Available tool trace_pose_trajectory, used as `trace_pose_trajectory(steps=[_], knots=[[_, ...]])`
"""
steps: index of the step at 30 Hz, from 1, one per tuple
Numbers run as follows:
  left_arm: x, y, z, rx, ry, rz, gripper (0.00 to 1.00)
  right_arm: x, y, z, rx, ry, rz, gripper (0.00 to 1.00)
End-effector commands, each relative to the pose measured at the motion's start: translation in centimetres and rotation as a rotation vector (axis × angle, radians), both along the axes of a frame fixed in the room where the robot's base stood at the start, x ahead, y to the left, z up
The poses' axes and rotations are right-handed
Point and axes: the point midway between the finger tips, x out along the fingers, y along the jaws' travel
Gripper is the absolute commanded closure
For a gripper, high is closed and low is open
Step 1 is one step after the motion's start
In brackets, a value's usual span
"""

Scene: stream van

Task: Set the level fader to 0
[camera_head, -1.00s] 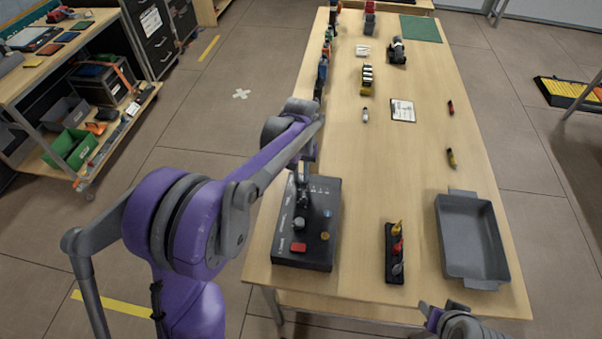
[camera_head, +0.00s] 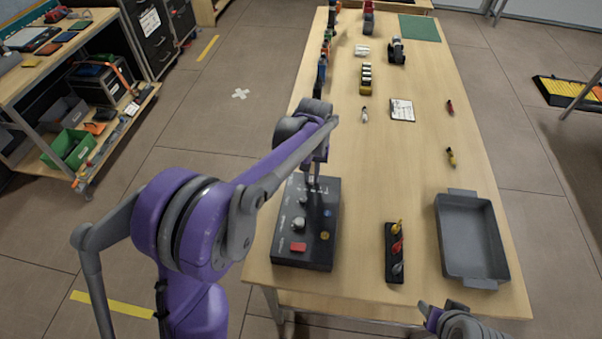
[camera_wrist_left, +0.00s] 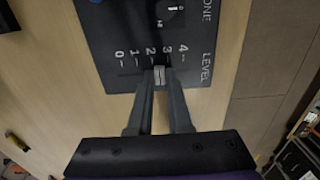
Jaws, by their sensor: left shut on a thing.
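The dark control box (camera_head: 290,252) stands at the near left of the table. In the left wrist view its panel (camera_wrist_left: 105,35) shows the word LEVEL and a scale from 0 to 4. The level fader's light grey cap (camera_wrist_left: 159,72) sits between the 2 and 3 marks. My left gripper (camera_wrist_left: 160,82) has its fingers closed on both sides of this cap. In the head view my left gripper (camera_head: 313,181) reaches down to the box's far part, and the fader is too small to tell there. My right gripper (camera_head: 445,311) is partly in view at the bottom edge, its jaws unclear.
The table between box and holder is clear.

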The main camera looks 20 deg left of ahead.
Motion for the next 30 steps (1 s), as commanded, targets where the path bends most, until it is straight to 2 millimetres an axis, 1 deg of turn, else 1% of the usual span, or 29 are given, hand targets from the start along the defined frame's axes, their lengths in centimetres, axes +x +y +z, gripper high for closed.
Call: trace_pose_trajectory(steps=[1,3,6,10,17,18,22,23,30], knots=[[0.4,-1.4,0.0,-0.001,-0.001,-0.007,1.00,0.0,0.0,-0.1,0.000,0.001,0.000,0.50],[0.8,-2.9,0.0,-0.001,-0.001,-0.006,1.00,-0.1,0.0,-0.2,0.000,0.001,0.000,0.50],[1.2,-4.4,0.0,-0.001,-0.002,-0.004,1.00,-0.1,0.0,-0.3,0.000,0.002,0.000,0.50],[1.3,-5.1,0.0,-0.001,-0.002,-0.001,1.00,-0.1,0.0,-0.3,0.000,0.002,0.000,0.50],[1.4,-5.2,0.1,-0.004,-0.003,-0.001,1.00,-0.1,0.0,-0.3,0.000,0.002,0.000,0.50],[1.4,-5.2,0.1,-0.004,-0.003,-0.002,0.79,-0.1,0.0,-0.3,0.000,0.002,0.000,0.50],[1.3,-5.2,0.0,-0.003,-0.003,-0.002,0.56,-0.1,0.0,-0.3,0.000,0.002,0.000,0.50],[1.3,-5.1,0.0,-0.003,-0.003,-0.002,0.53,-0.1,0.0,-0.3,0.000,0.002,0.000,0.50],[1.3,-5.0,0.0,-0.002,-0.001,-0.001,0.53,-0.1,0.0,-0.3,0.000,0.002,0.000,0.50]])
